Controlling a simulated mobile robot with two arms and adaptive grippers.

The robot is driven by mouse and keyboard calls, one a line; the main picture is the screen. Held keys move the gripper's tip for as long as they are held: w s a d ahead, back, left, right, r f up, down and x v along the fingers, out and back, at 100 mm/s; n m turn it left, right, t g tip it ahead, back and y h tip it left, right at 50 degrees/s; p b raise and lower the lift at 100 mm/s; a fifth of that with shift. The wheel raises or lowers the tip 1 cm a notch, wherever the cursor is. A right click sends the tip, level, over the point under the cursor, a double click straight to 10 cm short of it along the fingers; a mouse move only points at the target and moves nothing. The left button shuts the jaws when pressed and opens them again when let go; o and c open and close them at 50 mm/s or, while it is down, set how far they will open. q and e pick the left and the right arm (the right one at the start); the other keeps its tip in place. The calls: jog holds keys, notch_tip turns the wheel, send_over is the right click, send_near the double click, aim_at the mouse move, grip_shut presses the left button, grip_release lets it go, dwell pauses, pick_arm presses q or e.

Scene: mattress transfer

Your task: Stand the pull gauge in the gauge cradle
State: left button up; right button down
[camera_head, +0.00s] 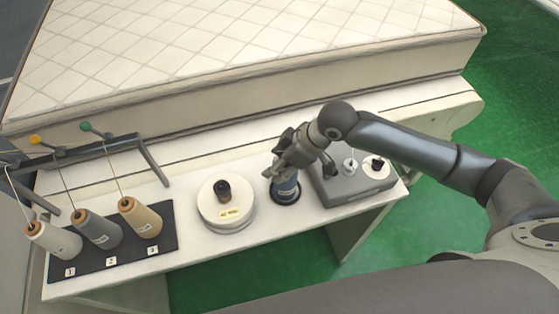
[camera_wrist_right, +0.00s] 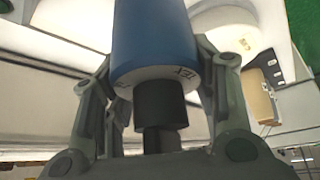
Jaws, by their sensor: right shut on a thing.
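The pull gauge (camera_head: 287,187) is a blue cylinder standing about upright at a dark round base on the table, which looks like the gauge cradle (camera_head: 285,199). From above I cannot tell whether it is seated in the base or just above it. My right gripper (camera_head: 281,168) is shut on the gauge's upper part. In the right wrist view, the blue body (camera_wrist_right: 155,40), its white lettered end face and a black stem sit between the fingers (camera_wrist_right: 158,105). My left gripper is not in view.
A white round unit (camera_head: 226,213) with a dark knob stands left of the gauge. A grey box (camera_head: 350,190) with two small discs stands close on its right. Several thread cones stand on a black mat (camera_head: 85,265) at left. A mattress (camera_head: 230,50) lies behind.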

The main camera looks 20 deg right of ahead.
jog(key=shift+w+f, duration=0.1)
jog(key=c, duration=0.6)
grip_release()
jog(key=shift+o, duration=0.2)
jog(key=shift+r, duration=0.2)
jog(key=b+v, duration=0.1)
jog(key=v, duration=1.1)
jog(key=shift+b, duration=0.35)
